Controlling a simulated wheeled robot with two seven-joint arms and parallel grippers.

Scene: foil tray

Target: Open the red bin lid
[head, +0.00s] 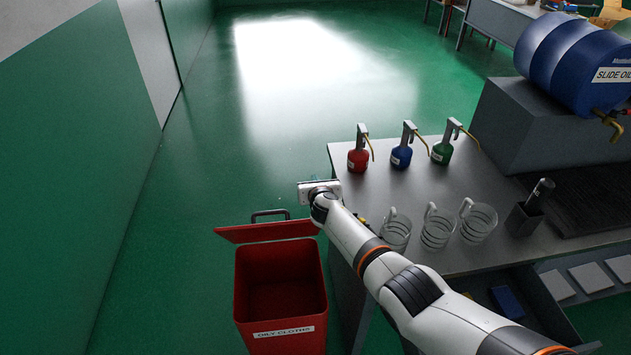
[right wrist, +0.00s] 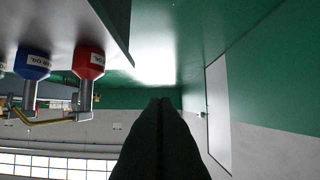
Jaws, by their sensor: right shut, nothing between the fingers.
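The red bin (head: 250,305), labelled "OILY CLOTHS", stands on the floor left of the bench. Its red lid (head: 262,233) is open at the far side of the bin, seen nearly edge-on, with a dark handle (head: 270,214) behind it. The bin's inside shows and looks empty. My right gripper (head: 318,188) is just beyond the lid's right end, near the bench's left corner, and looks apart from the lid. Its dark fingers (right wrist: 160,108) are together and empty in the right wrist view. My left gripper is out of view.
A green wall (head: 75,190) is at left. The floor beyond the bin is clear.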

